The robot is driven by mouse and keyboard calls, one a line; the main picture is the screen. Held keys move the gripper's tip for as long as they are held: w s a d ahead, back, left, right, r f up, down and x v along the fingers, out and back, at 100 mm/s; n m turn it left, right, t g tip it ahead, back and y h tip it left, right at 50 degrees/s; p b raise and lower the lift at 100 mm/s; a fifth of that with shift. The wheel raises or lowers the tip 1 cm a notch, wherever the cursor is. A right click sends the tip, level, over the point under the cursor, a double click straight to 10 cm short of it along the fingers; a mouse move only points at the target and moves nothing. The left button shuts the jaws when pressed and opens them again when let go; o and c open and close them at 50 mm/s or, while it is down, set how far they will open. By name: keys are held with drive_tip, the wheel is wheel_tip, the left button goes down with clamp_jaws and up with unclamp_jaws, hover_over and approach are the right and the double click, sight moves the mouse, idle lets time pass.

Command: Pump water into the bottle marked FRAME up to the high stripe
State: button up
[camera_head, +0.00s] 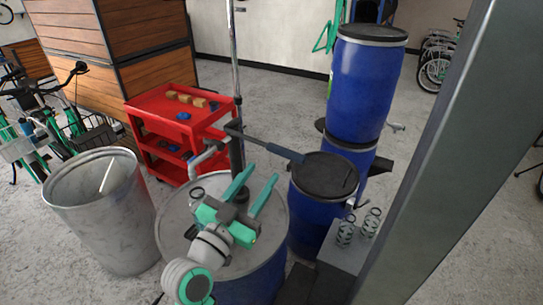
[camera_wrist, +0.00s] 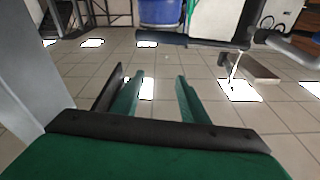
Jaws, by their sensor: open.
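A hand pump (camera_head: 237,158) stands on a blue drum with a grey lid (camera_head: 180,222). Its lever (camera_head: 265,143) reaches to the right with a dark blue grip (camera_head: 287,152). Its grey spout (camera_head: 207,157) bends to the left. My gripper (camera_head: 257,179) is over the drum lid, in front of the pump and below the lever, open with nothing between its fingers. In the wrist view the open gripper (camera_wrist: 155,95) points at floor, and a dark bar (camera_wrist: 190,40), probably the lever, crosses beyond the fingertips. I cannot make out a bottle marked FRAME or its stripes.
A red cart (camera_head: 170,104) with small items stands behind. A grey metal bin (camera_head: 97,205) is left of the drum. More blue drums (camera_head: 366,85) are on the right. Springs (camera_head: 345,235) stand on a grey box beside a grey column. Bikes (camera_head: 60,120) are at far left.

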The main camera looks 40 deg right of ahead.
sight(280, 154)
drive_tip(key=w+d+f+m, duration=0.1)
drive_tip(key=d+m, duration=0.1)
drive_tip(key=m, duration=0.3)
drive_tip(key=w+d+m+y, duration=0.1)
drive_tip(key=w+d+m, duration=0.1)
drive_tip(key=m, duration=0.4)
drive_tip(key=w+d+f+m+y, duration=0.1)
drive_tip(key=d+m, duration=0.2)
drive_tip(key=m, duration=0.3)
drive_tip(key=shift+w+d+f+g, duration=0.15)
drive_tip(key=shift+w+f+g, duration=0.15)
drive_tip(key=shift+g, duration=0.1)
drive_tip(key=x, duration=1)
drive_tip(key=shift+d, duration=0.45)
drive_tip(key=shift+s, duration=0.1)
clamp_jaws()
